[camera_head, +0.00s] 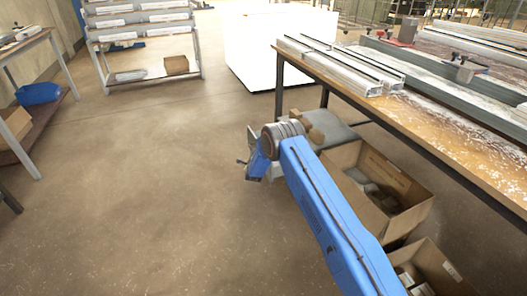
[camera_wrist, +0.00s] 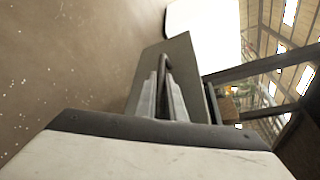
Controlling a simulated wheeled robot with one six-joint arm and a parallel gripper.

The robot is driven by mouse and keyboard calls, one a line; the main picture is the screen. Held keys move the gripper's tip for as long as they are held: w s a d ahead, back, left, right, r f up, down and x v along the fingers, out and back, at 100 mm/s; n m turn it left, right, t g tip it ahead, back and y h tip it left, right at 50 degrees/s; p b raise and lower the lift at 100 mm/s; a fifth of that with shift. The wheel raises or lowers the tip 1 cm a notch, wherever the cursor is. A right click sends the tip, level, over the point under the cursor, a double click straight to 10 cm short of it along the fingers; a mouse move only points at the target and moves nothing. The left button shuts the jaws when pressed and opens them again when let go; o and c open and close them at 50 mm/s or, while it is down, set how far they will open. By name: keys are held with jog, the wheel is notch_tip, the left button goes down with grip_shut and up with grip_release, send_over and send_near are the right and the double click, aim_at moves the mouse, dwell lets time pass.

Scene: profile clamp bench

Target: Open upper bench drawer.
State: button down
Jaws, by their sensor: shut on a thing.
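In the wrist view a grey drawer front (camera_wrist: 183,62) fills the middle, seen at a steep slant, with a slim bar handle (camera_wrist: 164,62) on it. My gripper's two grey fingers (camera_wrist: 163,84) close together around this handle. In the head view my blue arm reaches in front of the bench, and my gripper (camera_head: 249,160) is at its far end, low beside the bench's far end. The arm's wrist hides most of the drawer there, so how far it stands out cannot be told.
The wooden bench (camera_head: 440,130) on the right carries aluminium profiles (camera_head: 345,66) and clamps. Open cardboard boxes (camera_head: 395,210) stand beneath it, close to my arm. A white block (camera_head: 275,50) and a shelf rack (camera_head: 140,75) stand behind.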

jog(key=shift+s+a+f, duration=0.1)
jog(key=shift+s+a, duration=0.15)
jog(key=shift+a, duration=0.4)
jog(key=shift+s+a+r, duration=0.1)
jog(key=shift+s+a, duration=0.1)
jog(key=shift+a, duration=0.45)
jog(key=shift+s+a+f, duration=0.1)
jog(key=shift+s+a, duration=0.15)
jog(key=shift+a, duration=0.4)
jog(key=c, duration=2.1)
grip_release()
jog(key=v, duration=1.7)
jog(key=shift+s, duration=0.2)
